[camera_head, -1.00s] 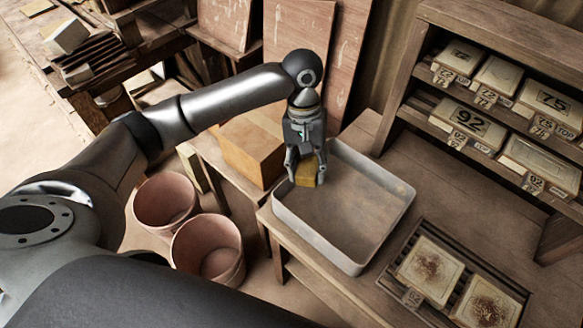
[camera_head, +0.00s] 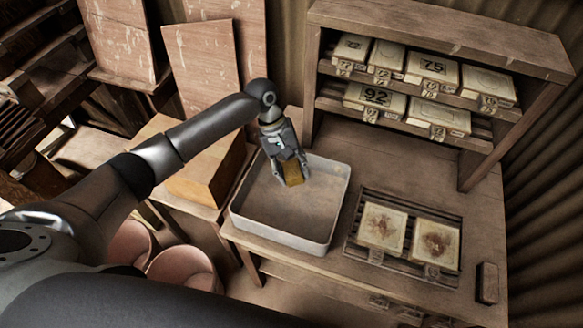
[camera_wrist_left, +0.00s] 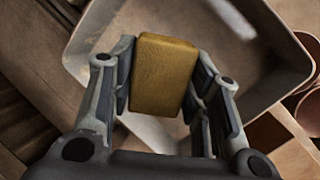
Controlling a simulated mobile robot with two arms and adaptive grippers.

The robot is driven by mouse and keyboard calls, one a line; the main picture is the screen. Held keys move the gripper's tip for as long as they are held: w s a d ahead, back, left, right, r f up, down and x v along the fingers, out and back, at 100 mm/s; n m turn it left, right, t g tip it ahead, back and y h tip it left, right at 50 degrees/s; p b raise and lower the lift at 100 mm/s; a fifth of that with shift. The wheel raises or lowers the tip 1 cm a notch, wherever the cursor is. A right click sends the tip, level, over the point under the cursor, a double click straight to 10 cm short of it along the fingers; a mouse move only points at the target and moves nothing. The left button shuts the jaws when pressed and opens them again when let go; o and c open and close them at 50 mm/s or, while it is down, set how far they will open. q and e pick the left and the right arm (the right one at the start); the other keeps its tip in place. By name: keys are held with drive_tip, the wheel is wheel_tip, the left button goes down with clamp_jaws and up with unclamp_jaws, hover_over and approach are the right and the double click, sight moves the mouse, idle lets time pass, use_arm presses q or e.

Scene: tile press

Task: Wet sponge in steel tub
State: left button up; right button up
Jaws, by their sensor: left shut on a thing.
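A yellow-brown sponge (camera_head: 293,174) is held between the fingers of my left gripper (camera_head: 290,164), which is shut on it. The sponge also fills the middle of the left wrist view (camera_wrist_left: 164,75), upright between the two fingers. The steel tub (camera_head: 322,228) is a shallow grey rectangular basin on the bench. In the head view the gripper and sponge are over the tub's back part. Its rim and floor also show behind the sponge in the left wrist view (camera_wrist_left: 262,62). I cannot tell whether the sponge touches the tub's floor. My right gripper is not in view.
Two stained tiles (camera_head: 382,228) lie on a slatted rack right of the tub. A shelf (camera_head: 440,30) of numbered tiles stands behind. A small dark block (camera_head: 487,283) is at the bench's right end.

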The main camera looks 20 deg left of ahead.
use_arm(q)
drive_tip(key=shift+f+b, duration=2.85)
drive_tip(key=shift+f, duration=2.25)
drive_tip(key=shift+r, duration=0.15)
